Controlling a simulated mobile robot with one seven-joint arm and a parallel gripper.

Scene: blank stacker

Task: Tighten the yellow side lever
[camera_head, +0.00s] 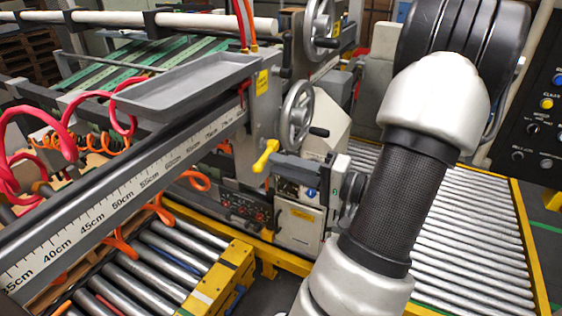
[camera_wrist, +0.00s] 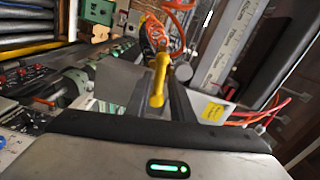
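The yellow side lever (camera_head: 265,157) sticks out from the grey machine block below the handwheels, near the middle of the head view. In the wrist view the lever (camera_wrist: 160,76) stands straight ahead, its rounded knob end toward me. My gripper (camera_head: 281,162) reaches in from the right at the lever's height, its fingers close beside it. In the wrist view my gripper's grey fingers (camera_wrist: 162,92) stand on either side of the lever's end, with gaps showing. The gripper looks open; I cannot tell whether a finger touches the lever.
Handwheels (camera_head: 297,115) stand just above the lever. A grey tray (camera_head: 185,85) and a ruler beam (camera_head: 120,192) lie to the left, with orange and red hoses. Roller conveyors (camera_head: 465,235) with yellow frames flank the machine. A control panel (camera_head: 540,110) is at far right.

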